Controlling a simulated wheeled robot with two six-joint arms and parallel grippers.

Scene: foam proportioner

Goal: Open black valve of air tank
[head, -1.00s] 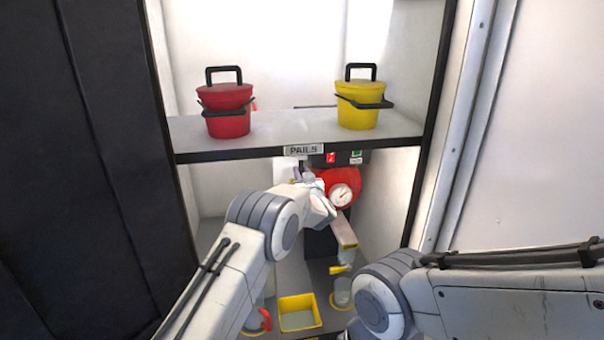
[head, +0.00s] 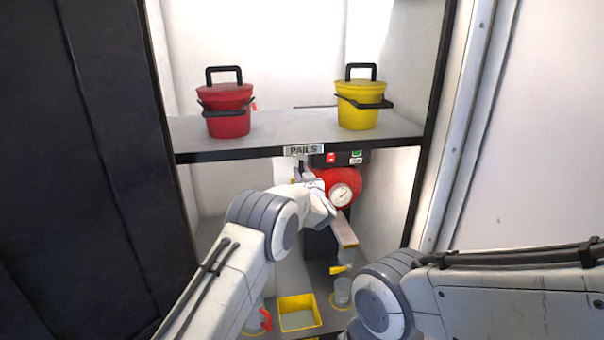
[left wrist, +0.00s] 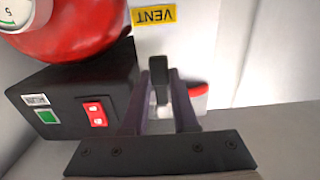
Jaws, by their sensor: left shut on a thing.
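The red air tank (head: 345,177) with its round white gauge (head: 341,195) stands under the shelf, partly behind my left arm. It also fills the top left of the left wrist view (left wrist: 62,35). My left gripper (head: 303,173) is beside the tank, to its left. In the left wrist view its two dark fingers (left wrist: 160,100) are shut on an upright black lever, the black valve (left wrist: 159,78). The valve's base is hidden behind the fingers. My right arm shows at lower right, but its gripper is out of view.
A black box (left wrist: 70,100) with a red switch (left wrist: 97,113) and a green light is close left of the fingers. A yellow VENT label (left wrist: 154,15) is on the wall behind. A red pail (head: 226,110) and yellow pail (head: 359,105) stand on the shelf (head: 290,130) above. A yellow-rimmed tray (head: 299,328) is below.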

